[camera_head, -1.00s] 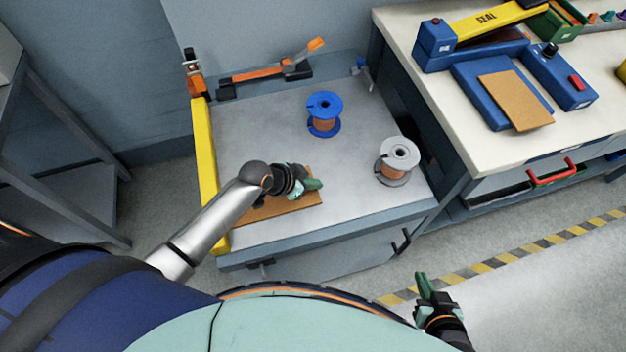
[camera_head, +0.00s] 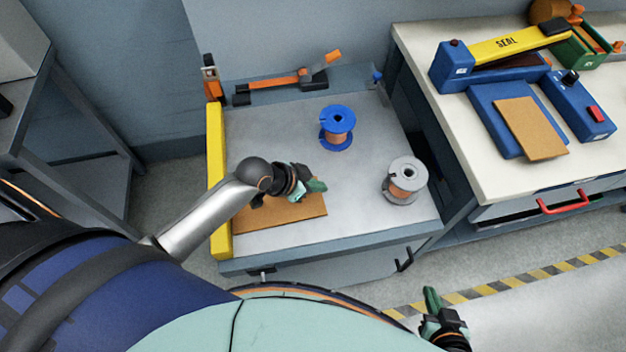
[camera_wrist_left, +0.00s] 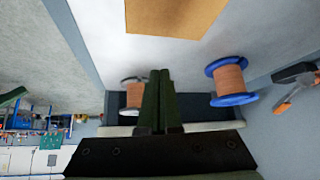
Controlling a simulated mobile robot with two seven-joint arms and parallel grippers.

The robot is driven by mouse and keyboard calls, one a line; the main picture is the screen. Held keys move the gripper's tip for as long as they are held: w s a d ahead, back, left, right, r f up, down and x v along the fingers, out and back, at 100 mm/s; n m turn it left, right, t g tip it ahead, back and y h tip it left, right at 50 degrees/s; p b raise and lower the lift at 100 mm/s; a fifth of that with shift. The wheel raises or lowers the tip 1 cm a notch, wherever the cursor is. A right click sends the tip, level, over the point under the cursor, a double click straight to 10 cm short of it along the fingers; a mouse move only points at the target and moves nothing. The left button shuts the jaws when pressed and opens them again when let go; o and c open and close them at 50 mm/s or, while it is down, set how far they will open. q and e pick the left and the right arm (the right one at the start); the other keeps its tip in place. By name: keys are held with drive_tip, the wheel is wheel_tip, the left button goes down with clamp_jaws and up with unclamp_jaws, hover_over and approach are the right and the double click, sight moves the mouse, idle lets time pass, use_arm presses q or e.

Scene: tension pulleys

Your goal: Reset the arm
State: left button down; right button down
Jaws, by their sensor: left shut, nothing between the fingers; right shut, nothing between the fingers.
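My left gripper (camera_head: 312,189) is shut and empty over the brown board (camera_head: 290,214) at the near left of the grey table (camera_head: 300,130). Its shut green fingers (camera_wrist_left: 162,100) also show in the left wrist view. My right gripper (camera_head: 434,300) is shut and empty, in front of the table over the floor. A blue spool with copper wire (camera_head: 337,127) stands on the table. A grey spool with copper wire (camera_head: 404,182) stands nearer the right edge. Both spools are apart from the grippers.
A yellow bar (camera_head: 216,180) runs along the table's left edge. An orange and black lever device (camera_head: 290,80) lies at the back. A white bench (camera_head: 440,110) with a blue and yellow sealer (camera_head: 500,45) stands to the right. The tabletop between board and spools is clear.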

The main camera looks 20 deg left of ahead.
use_arm(q)
drive_tip(key=shift+v, duration=1.3)
drive_tip(key=s+f+n, duration=0.1)
drive_tip(key=s+f+t, duration=0.1)
drive_tip(key=s, duration=0.1)
drive_tip(key=s+f+n, duration=0.1)
drive_tip(key=shift+s+d+f+n+y, duration=0.15)
drive_tip(key=shift+s+f+n+y, duration=0.1)
drive_tip(key=shift+s+n+y, duration=0.1)
drive_tip(key=s+n, duration=0.1)
drive_tip(key=s, duration=0.1)
drive_tip(key=s+f+t+y, duration=0.1)
drive_tip(key=s, duration=0.1)
drive_tip(key=s+a+n+t, duration=0.1)
drive_tip(key=s, duration=0.2)
drive_tip(key=shift+f+n+y, duration=0.25)
drive_tip(key=shift+f+n, duration=0.05)
drive_tip(key=shift+n, duration=0.05)
